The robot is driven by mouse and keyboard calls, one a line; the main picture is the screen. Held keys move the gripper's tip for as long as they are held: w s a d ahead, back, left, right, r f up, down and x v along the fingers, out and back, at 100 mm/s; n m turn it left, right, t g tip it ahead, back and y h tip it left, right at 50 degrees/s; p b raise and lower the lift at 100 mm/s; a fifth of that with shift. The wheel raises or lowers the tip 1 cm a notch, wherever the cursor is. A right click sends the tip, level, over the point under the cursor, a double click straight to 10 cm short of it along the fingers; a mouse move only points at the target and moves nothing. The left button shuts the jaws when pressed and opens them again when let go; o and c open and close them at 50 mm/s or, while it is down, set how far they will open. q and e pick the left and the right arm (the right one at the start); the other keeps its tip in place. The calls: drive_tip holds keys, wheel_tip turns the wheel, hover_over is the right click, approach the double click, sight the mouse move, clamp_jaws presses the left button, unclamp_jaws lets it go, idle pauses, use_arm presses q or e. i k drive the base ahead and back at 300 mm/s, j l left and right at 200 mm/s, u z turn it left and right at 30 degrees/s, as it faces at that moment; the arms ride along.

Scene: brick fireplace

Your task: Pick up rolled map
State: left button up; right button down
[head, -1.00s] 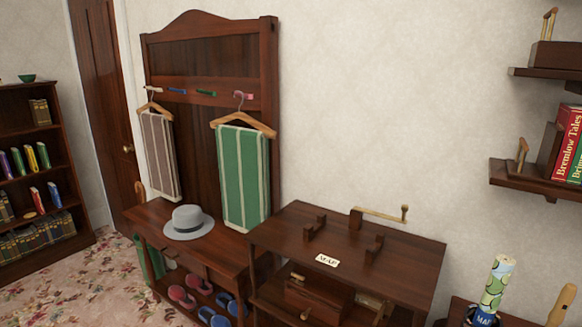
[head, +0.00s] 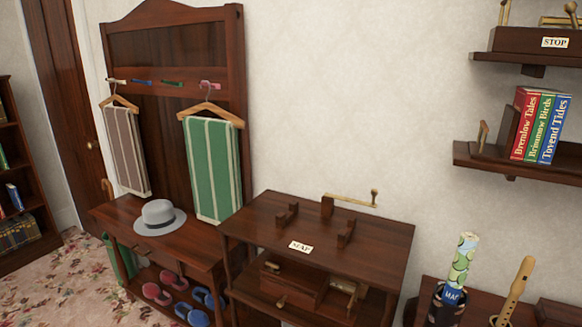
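The rolled map (head: 463,261) is a pale roll with green patches. It stands upright, slightly tilted, in a dark holder (head: 446,307) with a blue MAP label, at the lower right of the head view. The roll's lower end is hidden inside the holder. A wooden stand (head: 378,232) with dark cradle blocks and a small MAP card (head: 301,246) on its top is left of the roll. Neither of my grippers shows in the head view.
A wooden recorder (head: 516,290) stands just right of the map. Wall shelves hold books (head: 540,125) and a STOP box (head: 535,41) above. A hall stand with a grey hat (head: 159,217) and hangers is at left. Flowered carpet (head: 75,284) lies at lower left.

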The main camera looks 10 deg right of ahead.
sight(468, 242)
drive_tip(key=l+z, duration=0.1)
drive_tip(key=z, duration=0.3)
drive_tip(key=l+z, duration=0.1)
drive_tip(key=z, duration=0.25)
drive_tip(key=l+z, duration=0.1)
drive_tip(key=z, duration=0.3)
